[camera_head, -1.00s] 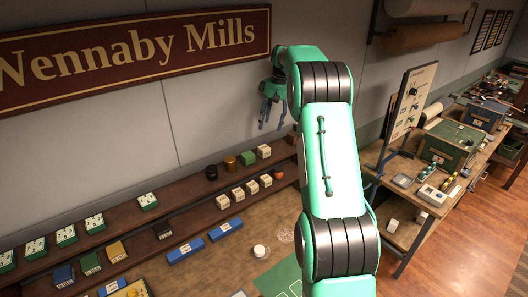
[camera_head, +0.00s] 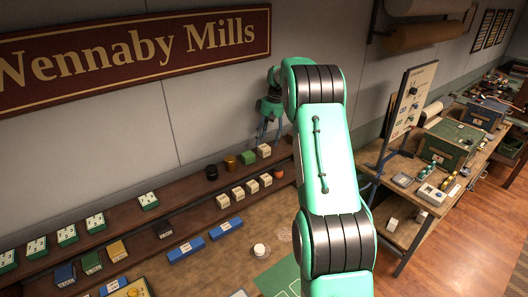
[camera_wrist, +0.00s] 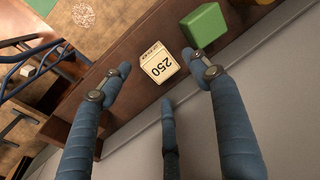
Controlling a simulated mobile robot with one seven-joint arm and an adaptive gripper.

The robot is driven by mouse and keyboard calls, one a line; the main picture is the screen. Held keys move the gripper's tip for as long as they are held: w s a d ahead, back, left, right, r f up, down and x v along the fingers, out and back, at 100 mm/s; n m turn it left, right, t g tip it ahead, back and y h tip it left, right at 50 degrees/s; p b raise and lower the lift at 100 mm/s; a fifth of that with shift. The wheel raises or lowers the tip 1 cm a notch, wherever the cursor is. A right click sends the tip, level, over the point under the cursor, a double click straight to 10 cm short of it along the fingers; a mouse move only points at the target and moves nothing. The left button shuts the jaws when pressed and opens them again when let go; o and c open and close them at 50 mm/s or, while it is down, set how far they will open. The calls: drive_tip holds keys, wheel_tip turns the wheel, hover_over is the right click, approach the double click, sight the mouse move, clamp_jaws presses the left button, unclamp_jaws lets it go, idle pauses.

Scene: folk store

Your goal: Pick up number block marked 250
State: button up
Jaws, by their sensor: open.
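The number block marked 250 (camera_wrist: 159,65) is a cream block on a dark wooden shelf, and its 250 reads upside down in the wrist view. In the head view it is the cream block (camera_head: 264,151) at the right of the upper shelf row. My gripper (camera_head: 269,134) hangs just above that block, pointing down. In the wrist view my open gripper (camera_wrist: 156,70) has its blue fingers spread around the block, with one finger on each side and a third below. No contact is visible.
A green block (camera_wrist: 204,25) stands close beside the 250 block, near one finger. The grey wall (camera_wrist: 255,120) is close behind the shelf. Several cream blocks (camera_head: 237,193) stand on the lower shelf step. A clear glass dish (camera_wrist: 83,14) lies on the bench.

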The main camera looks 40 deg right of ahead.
sight(265, 146)
drive_tip(key=shift+f, duration=0.15)
drive_tip(key=shift+w+a+f+p, duration=0.1)
drive_tip(key=shift+a+f+p, duration=0.1)
drive_tip(key=shift+f, duration=0.65)
drive_tip(key=shift+w+a+f+p, duration=0.1)
drive_tip(key=shift+f+p, duration=0.05)
drive_tip(key=shift+f, duration=0.7)
drive_tip(key=shift+a+f+p, duration=0.15)
drive_tip(key=shift+f+p, duration=0.05)
drive_tip(key=shift+f, duration=0.65)
drive_tip(key=c, duration=1.1)
